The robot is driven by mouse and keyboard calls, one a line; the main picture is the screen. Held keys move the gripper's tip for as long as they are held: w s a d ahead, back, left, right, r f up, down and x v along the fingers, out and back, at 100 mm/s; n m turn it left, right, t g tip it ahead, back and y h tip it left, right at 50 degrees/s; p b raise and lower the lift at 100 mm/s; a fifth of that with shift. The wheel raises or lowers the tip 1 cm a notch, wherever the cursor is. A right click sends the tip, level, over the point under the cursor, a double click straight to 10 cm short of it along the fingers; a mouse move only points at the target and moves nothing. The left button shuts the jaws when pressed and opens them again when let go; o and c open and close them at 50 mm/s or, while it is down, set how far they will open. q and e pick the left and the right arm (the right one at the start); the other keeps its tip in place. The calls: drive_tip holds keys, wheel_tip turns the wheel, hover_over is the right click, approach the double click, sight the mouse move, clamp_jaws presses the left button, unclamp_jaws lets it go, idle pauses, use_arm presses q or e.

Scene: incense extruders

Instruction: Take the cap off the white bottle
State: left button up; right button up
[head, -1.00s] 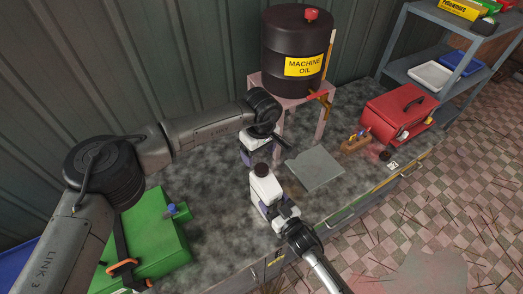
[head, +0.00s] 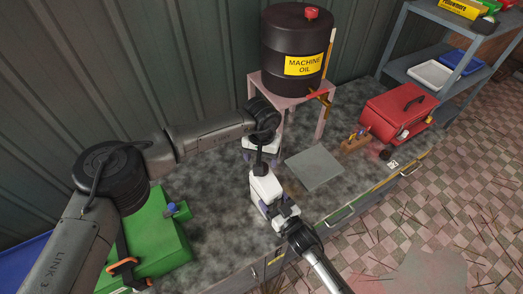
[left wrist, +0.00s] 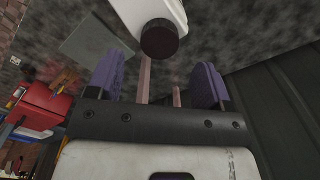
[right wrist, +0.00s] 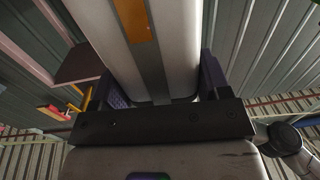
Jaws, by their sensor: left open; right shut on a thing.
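My right gripper (head: 272,207) is shut on the bottle's body from the front. The dark cap (left wrist: 159,38) is on the bottle's neck in the left wrist view. My left gripper (left wrist: 160,85) is open, with its purple fingers on either side below the cap and apart from it.
A grey plate (head: 314,168) lies right of the bottle. A machine oil barrel (head: 292,55) stands on a pink stand behind. A red toolbox (head: 397,112) is at the right and a green case (head: 155,245) at the left. The worktop between case and bottle is clear.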

use_arm(q)
drive_tip(key=shift+f, duration=2.5)
